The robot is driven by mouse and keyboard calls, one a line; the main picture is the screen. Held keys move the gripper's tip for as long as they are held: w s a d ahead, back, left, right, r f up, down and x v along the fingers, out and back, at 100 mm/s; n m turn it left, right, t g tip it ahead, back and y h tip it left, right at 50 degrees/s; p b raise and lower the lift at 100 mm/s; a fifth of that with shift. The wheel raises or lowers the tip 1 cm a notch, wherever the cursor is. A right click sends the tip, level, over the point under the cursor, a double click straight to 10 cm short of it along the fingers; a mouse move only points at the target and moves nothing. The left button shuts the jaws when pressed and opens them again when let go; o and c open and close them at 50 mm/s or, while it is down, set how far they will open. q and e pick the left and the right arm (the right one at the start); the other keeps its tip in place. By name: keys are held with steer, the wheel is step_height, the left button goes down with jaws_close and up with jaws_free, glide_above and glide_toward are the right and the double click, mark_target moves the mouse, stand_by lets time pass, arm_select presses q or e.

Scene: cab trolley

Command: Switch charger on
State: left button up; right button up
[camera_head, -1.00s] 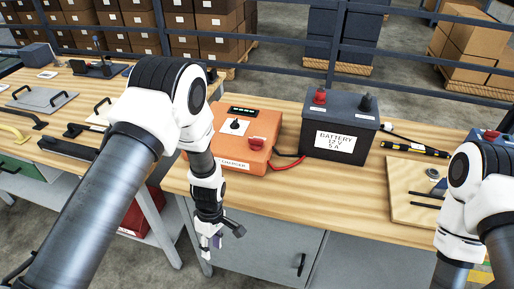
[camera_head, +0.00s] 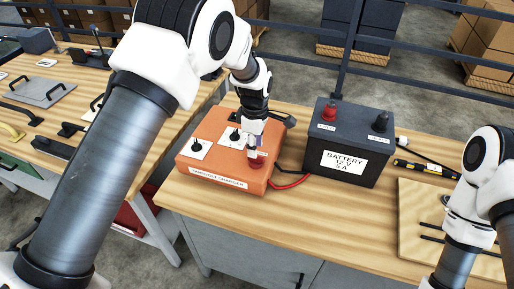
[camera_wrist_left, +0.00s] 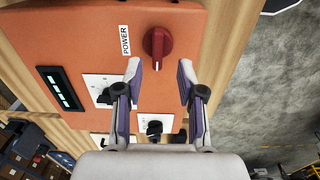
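The orange charger (camera_head: 222,150) lies on the wooden bench, left of the dark battery (camera_head: 347,145). My left gripper (camera_head: 257,152) is above the charger's near right corner, pointing down at the red knob (camera_head: 256,164). In the left wrist view, the red knob (camera_wrist_left: 158,42) sits beside the "POWER" label (camera_wrist_left: 124,40). My left gripper (camera_wrist_left: 158,66) is open there, its fingertips on either side just short of the knob, with nothing between them. White plates with black knobs (camera_wrist_left: 155,128) show partly behind the fingers. My right arm is at the right edge; its gripper cannot be made out.
A red cable (camera_head: 291,183) runs from the charger toward the battery. A wooden board (camera_head: 417,202) lies right of the battery, partly hidden by my right arm. The bench front before the battery is clear. A second bench with handled plates (camera_head: 45,92) stands left.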

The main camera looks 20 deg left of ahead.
mark_target(256, 160)
arm_select(q)
steer(key=f, duration=0.1)
steer(key=s+f, duration=0.1)
steer(key=shift+f+p, duration=0.35)
steer(key=shift+p, duration=0.05)
steer(key=shift+w+f, duration=0.95)
steer(key=shift+f, duration=0.3)
steer(key=shift+s+r, duration=0.15)
steer(key=shift+s, duration=0.05)
steer(key=shift+s+r, duration=0.2)
steer(key=shift+s, duration=0.1)
jaws_close()
steer(key=shift+w+d+f, duration=0.1)
arm_select(e)
steer(key=shift+d+r, duration=0.1)
steer(key=shift+r, duration=0.55)
